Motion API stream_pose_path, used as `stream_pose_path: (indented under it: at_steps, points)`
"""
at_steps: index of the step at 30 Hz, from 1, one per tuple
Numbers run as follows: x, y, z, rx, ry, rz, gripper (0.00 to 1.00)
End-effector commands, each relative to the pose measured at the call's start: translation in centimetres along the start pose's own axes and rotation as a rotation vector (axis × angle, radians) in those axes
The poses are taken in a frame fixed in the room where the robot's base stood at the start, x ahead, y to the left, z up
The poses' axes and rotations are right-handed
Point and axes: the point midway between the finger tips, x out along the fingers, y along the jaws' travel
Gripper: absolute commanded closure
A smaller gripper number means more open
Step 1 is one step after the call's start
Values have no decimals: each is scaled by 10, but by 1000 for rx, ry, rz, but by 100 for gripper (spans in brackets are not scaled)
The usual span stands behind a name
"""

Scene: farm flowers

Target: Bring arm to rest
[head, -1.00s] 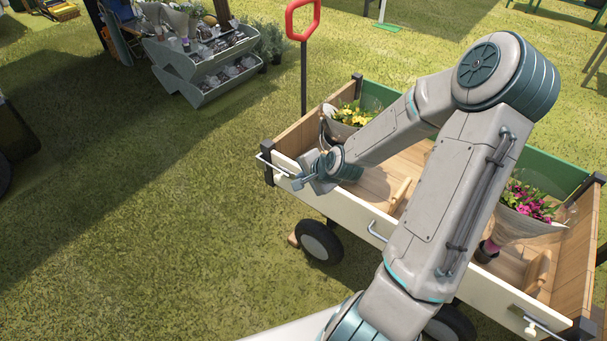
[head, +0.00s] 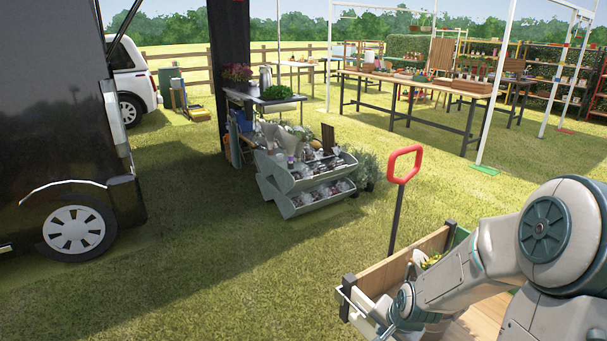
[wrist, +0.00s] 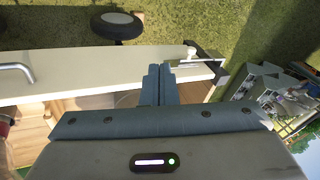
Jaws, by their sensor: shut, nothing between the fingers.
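My gripper (wrist: 158,85) shows in the wrist view with its two fingers pressed together and nothing between them. It is over the front wall (wrist: 75,73) of the wooden cart, near a cart corner with a metal handle. In the head view my arm comes in from the right edge and reaches down to the cart (head: 405,265) at the lower right. The fingertips are hard to make out there. I cannot tell whether the gripper touches the cart wall.
The cart's red handle (head: 404,164) stands up behind my arm. A grey tiered bin stand (head: 310,185) is behind it. A dark vehicle (head: 65,130) fills the left. Tables (head: 415,90) and white posts stand at the back. Grass in the middle is clear.

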Motion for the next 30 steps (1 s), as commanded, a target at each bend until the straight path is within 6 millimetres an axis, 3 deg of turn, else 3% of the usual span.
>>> stream_pose_path:
  at_steps: [1, 9, 18, 24, 30]
  points:
    - [-21, -5, 2, -67, 6, 38, 100]
    - [-114, -12, 24, -354, -1, 193, 100]
    - [-222, -19, 63, -601, -38, 226, 100]
    - [-268, -16, 89, -713, -82, 188, 100]
    - [-281, -12, 98, -754, -103, 168, 100]
